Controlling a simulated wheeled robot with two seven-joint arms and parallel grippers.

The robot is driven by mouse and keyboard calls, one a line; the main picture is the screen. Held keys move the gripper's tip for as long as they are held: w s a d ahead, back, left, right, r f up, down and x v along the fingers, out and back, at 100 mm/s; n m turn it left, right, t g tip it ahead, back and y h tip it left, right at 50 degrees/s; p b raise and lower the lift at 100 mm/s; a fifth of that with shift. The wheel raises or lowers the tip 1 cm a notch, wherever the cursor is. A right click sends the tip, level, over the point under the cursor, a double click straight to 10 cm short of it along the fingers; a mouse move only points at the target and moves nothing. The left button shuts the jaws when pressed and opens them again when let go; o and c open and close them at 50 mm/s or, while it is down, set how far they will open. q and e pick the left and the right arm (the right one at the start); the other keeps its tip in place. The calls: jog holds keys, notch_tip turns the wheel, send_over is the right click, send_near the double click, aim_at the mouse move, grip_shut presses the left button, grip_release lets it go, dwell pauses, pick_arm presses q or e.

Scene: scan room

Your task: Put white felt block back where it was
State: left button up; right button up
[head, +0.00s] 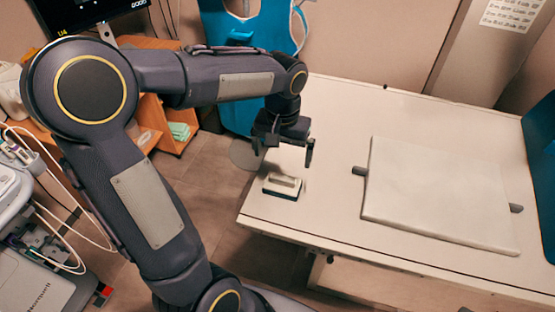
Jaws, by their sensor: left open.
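A small white block (283,185) with a dark lower edge lies on the white table (330,200), near its left end; it looks like the white felt block. My left gripper (281,160) is open and empty, just above and behind the block, its fingers pointing down. A gap shows between the fingers and the block. My right gripper is not in view.
A flat white pad (438,195) with dark tabs at its sides lies on the table to the right. Bare tabletop separates block and pad. A blue apron (250,60) hangs behind. A teal object (542,150) stands at the right edge. White equipment (25,230) stands at left.

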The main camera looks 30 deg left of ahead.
pick_arm(q)
jog(key=s+d+r+t+h, duration=0.1)
jog(key=s+d+t, duration=0.1)
jog(key=s, duration=0.6)
jog(key=s+d+r+m+t+h, duration=0.1)
jog(key=s+d+t+h, duration=0.1)
jog(key=s, duration=0.6)
jog(key=shift+s+t+h, duration=0.3)
jog(key=shift+t, duration=0.4)
jog(key=shift+r, duration=0.1)
jog(key=shift+c, duration=0.4)
